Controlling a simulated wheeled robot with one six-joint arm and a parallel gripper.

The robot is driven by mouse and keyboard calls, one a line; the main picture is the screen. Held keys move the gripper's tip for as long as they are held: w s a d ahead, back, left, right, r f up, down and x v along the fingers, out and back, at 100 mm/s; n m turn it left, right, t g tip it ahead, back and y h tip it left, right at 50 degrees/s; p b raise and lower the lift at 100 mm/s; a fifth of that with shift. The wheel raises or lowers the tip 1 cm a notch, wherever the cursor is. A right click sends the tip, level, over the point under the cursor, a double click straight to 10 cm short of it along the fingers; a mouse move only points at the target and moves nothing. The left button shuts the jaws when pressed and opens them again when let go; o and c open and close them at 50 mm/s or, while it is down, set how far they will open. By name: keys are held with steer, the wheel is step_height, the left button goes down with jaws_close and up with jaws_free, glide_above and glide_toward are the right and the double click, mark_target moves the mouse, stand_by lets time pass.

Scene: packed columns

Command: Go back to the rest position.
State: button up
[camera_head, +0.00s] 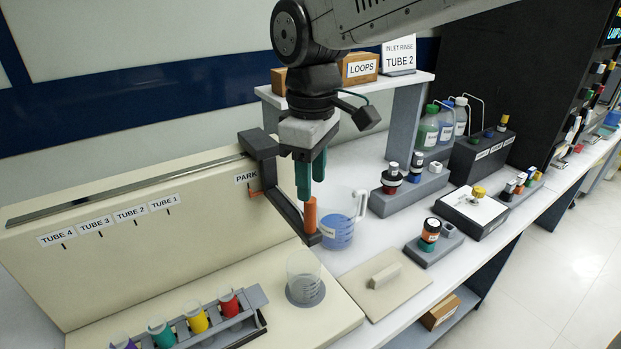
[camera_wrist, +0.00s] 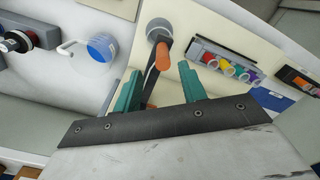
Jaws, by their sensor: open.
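My gripper (camera_head: 311,188) hangs over the bench, its two teal fingers pointing down and apart. Just below the fingertips stands an orange handle (camera_head: 310,217) on the end of a dark swing arm (camera_head: 286,206). In the wrist view the orange handle (camera_wrist: 164,55) shows between and beyond the open teal fingers (camera_wrist: 160,70). No contact can be made out. The arm comes from a dark carriage (camera_head: 260,146) on the slotted rail near the PARK label (camera_head: 245,178).
A clear beaker (camera_head: 304,275) stands below the handle, and a jug with blue liquid (camera_head: 338,229) stands close behind. Coloured tubes sit in a rack (camera_head: 252,329) at front left. A grey shelf (camera_head: 405,112) rises behind. A beige plate (camera_head: 361,297) lies to the right.

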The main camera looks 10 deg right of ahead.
steer(key=shift+f, duration=0.1)
steer(key=s+d+f+m+t, duration=0.1)
steer(key=s+d+f+m, duration=0.2)
steer(key=s+d+m, duration=0.8)
steer(key=shift+s+d+m, duration=0.4)
steer(key=shift+s+d, duration=2.6)
steer(key=shift+d, duration=1.9)
